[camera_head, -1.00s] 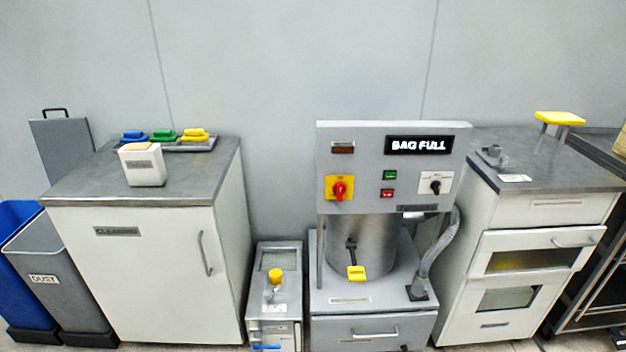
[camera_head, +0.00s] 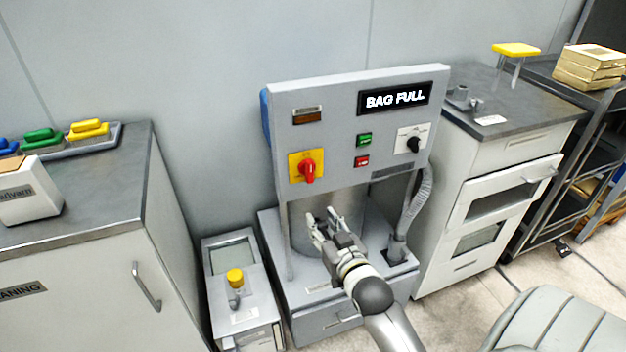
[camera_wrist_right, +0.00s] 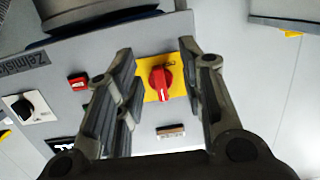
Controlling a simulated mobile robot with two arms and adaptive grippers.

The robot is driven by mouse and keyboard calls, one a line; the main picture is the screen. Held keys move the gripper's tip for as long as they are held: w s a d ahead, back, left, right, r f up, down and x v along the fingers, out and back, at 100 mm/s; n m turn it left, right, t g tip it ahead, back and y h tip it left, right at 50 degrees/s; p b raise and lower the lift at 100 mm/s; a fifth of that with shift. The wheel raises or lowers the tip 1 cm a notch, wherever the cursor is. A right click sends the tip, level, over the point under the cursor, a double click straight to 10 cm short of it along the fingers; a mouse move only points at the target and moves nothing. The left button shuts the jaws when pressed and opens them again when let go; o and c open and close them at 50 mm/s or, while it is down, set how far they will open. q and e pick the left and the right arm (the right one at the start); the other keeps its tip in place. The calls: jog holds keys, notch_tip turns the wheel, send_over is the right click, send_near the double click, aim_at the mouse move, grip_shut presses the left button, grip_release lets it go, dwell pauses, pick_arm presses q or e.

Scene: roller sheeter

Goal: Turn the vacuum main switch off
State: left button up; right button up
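The vacuum main switch is a red rotary knob (camera_head: 308,172) on a yellow plate (camera_head: 293,160), at the lower left of the grey vacuum's front panel. My right gripper (camera_head: 325,217) is below and a little right of the knob in the head view, apart from it. In the right wrist view the gripper (camera_wrist_right: 158,75) is open and empty, with the red knob (camera_wrist_right: 161,82) showing between its fingers. My left gripper is not in view.
A green button (camera_head: 364,139), a red button (camera_head: 361,161) and a black selector (camera_head: 413,145) sit right of the switch. The panel sign (camera_head: 395,99) reads BAG FULL. A cleaning cabinet (camera_head: 85,285) stands left, a drawer cabinet (camera_head: 465,210) right.

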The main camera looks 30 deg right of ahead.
jog(key=t+h, duration=0.1)
send_near(311, 172)
jog(key=s, duration=0.2)
jog(key=x, duration=0.9)
jog(key=shift+w+a, duration=0.1)
jog(key=shift+w, duration=0.3)
jog(key=shift+w+t, duration=0.3)
jog(key=shift+w, duration=0.3)
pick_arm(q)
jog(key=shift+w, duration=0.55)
pick_arm(e)
grip_shut()
